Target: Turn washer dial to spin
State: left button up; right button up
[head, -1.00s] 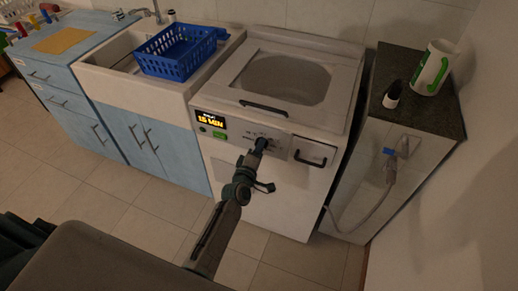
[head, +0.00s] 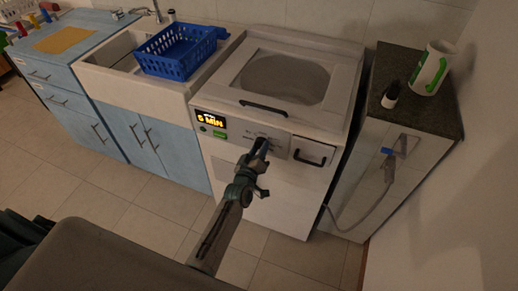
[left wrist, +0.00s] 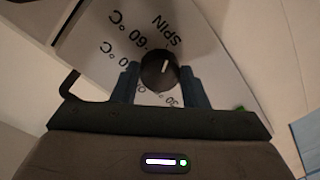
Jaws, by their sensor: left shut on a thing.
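The white washer (head: 295,200) stands in the middle of the head view, with an orange lit display (head: 210,120) that seems to read 5 or 6 MIN. The black round dial (left wrist: 159,70) shows in the left wrist view, with a short white mark pointing up, roughly toward the SPIN label (left wrist: 163,29). Other labels around it show temperatures, some partly hidden. My left gripper (head: 262,145) is at the washer's control panel; its two fingers in the left wrist view (left wrist: 160,86) are on either side of the dial, shut on it. My right gripper is not in view.
A sink unit with a blue basket (head: 178,55) is left of the washer. The floor in front is clear.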

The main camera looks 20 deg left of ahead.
pick_arm(q)
jog(key=shift+f, duration=0.1)
dwell(0.3)
jog(key=o, duration=1)
jog(key=s+b, duration=0.1)
jog(key=s, duration=0.4)
jog(key=s+b, duration=0.2)
jog(key=s, duration=0.4)
jog(key=shift+d+r+b, duration=0.1)
jog(key=shift+r+b, duration=0.1)
jog(key=shift+b, duration=0.1)
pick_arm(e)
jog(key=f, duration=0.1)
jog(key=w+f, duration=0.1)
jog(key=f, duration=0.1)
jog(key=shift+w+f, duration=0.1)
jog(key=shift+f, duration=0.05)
pick_arm(q)
jog(key=shift+w, duration=0.15)
